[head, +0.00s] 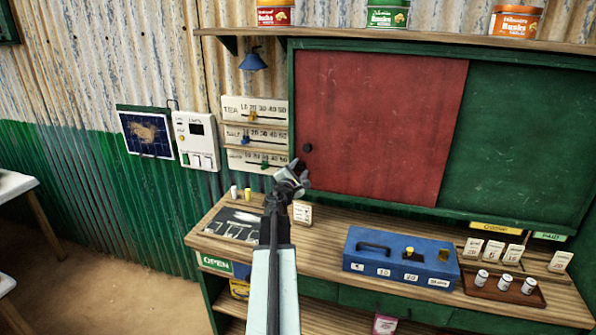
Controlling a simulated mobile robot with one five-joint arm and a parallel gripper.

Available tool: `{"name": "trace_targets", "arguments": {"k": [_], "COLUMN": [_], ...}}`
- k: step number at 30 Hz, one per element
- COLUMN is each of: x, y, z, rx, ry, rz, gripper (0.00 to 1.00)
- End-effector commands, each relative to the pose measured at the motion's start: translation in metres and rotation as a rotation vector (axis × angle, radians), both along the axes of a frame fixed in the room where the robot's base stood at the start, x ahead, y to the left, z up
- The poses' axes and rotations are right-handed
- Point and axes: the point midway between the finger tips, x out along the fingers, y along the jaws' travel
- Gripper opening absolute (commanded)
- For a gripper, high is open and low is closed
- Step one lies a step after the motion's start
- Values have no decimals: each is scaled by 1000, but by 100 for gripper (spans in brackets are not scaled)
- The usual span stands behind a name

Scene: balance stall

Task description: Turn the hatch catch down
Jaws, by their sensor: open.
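The hatch has a red panel (385,125) set beside a green panel (520,145) in a green frame. A small dark round piece (307,148), which looks like the catch or a knob, sits near the red panel's left edge. Its turn position is too small to tell. My gripper (299,170) is open just below this dark piece, near the panel's lower left corner. It shows nothing held. I cannot tell whether its fingertips touch the panel. My gripper covers part of the panel's lower left edge.
A wooden counter (330,232) below carries a blue cash box (385,270), a brown tray (500,290) with small white jars, and cards. Slider scales (255,110) and a switch box (197,140) are on the wall at left. Tins stand on the shelf (400,38) above.

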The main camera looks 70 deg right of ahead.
Motion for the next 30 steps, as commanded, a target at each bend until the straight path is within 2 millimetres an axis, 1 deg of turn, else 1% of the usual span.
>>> {"name": "trace_targets", "arguments": {"k": [5, 6, 8, 9, 10, 14, 18, 22, 30], "x": [0, 0, 0, 1, 1, 1, 0, 0, 0], "y": [0, 0, 0, 0, 0, 1, 1, 1, 2], "z": [0, 0, 0, 0, 0, -1, -9, -13, -13], "rx": [1, 1, 0, 0, 0, 1, 7, 14, 16], "ry": [0, -1, -1, -1, -1, -14, -141, -249, -275], "rz": [1, 1, 1, 1, 1, 1, 1, 2, 3], "gripper": [41, 36, 19, 8, 0, 0, 0, 0, 0]}}
